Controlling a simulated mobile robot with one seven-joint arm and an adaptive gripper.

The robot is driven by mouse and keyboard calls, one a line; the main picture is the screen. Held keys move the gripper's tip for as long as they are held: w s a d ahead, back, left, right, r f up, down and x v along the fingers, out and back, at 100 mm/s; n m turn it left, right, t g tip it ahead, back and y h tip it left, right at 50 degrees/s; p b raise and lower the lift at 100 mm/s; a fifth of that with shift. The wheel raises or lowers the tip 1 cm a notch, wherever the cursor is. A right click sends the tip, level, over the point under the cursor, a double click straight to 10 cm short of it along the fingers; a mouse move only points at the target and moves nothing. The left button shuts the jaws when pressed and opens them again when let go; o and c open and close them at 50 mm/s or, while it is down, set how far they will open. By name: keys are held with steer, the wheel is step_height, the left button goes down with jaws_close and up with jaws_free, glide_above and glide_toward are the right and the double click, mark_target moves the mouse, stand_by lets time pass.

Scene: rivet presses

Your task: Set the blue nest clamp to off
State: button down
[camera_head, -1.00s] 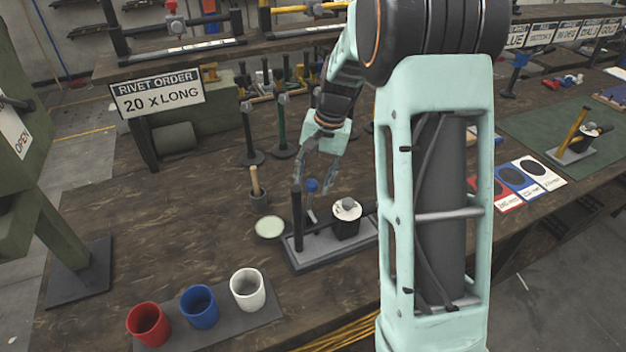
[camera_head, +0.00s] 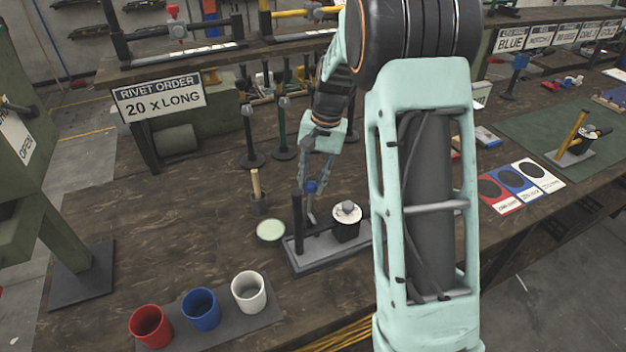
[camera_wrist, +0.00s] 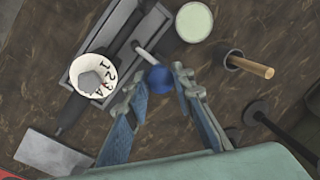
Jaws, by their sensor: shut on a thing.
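The blue ball knob (camera_head: 311,187) tops a pale lever that rises from a grey fixture base (camera_head: 296,264); it also shows in the wrist view (camera_wrist: 159,79). My gripper (camera_head: 308,183) reaches down from behind the fixture, with its fingers on both sides of the knob. In the wrist view my gripper (camera_wrist: 162,84) is shut on the blue knob. The fixture also carries a black post (camera_head: 297,222) and a white-topped dial (camera_head: 347,211), whose numbers show in the wrist view. My arm hides the fixture's right end.
Red (camera_head: 150,326), blue (camera_head: 201,309) and white (camera_head: 248,292) cups stand at the front left. A pale green disc (camera_head: 270,231) and a small pot with a wooden handle (camera_head: 257,190) are left of the fixture. Stands (camera_head: 250,140) rise behind.

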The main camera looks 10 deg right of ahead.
steer(key=shift+w+a+r+g+p, duration=0.1)
steer(key=shift+w+r+g+p, duration=0.15)
steer(key=shift+w+g+p, duration=0.4)
steer(key=w+a+f+p, duration=0.2)
steer(key=w+f+p, duration=0.1)
steer(key=w, duration=0.7)
steer(key=shift+a+f+p, duration=0.25)
steer(key=shift+f+p, duration=0.15)
steer(key=shift+f, duration=0.35)
steer(key=shift+w+g, duration=0.15)
steer(key=shift+g, duration=0.2)
steer(key=shift+a+f, duration=0.1)
steer(key=shift+f, duration=0.25)
steer(key=c, duration=1.9)
jaws_free()
steer(key=shift+w+f, duration=0.1)
steer(key=shift+o, duration=1.2)
steer(key=shift+w+a+f+h, duration=0.1)
steer(key=shift+f+h, duration=0.05)
steer(key=shift+h, duration=0.15)
